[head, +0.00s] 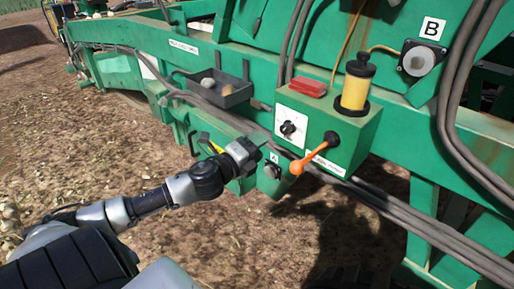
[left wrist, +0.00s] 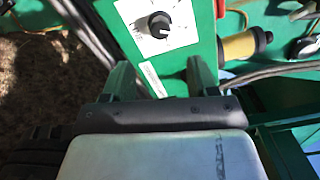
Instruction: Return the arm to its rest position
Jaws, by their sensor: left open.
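My left arm comes in from the lower left in the head view. Its gripper (head: 264,153) is in front of the green machine, just left of and below the control box (head: 318,122). In the left wrist view the two fingers (left wrist: 161,80) stand apart with nothing held between them. The box's white panel with a black dial (left wrist: 159,24) shows beyond the fingertips; the same dial (head: 288,128) shows in the head view. I cannot tell whether the gripper touches the machine. My right gripper is in neither view.
An orange lever (head: 314,158) sticks out from the box close to the gripper. A yellow cylinder with a black top (head: 356,86) and a red block (head: 307,87) sit on the box. A dark tray (head: 236,99) holds a few round items. Grey hoses run along the machine. Bare soil lies below.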

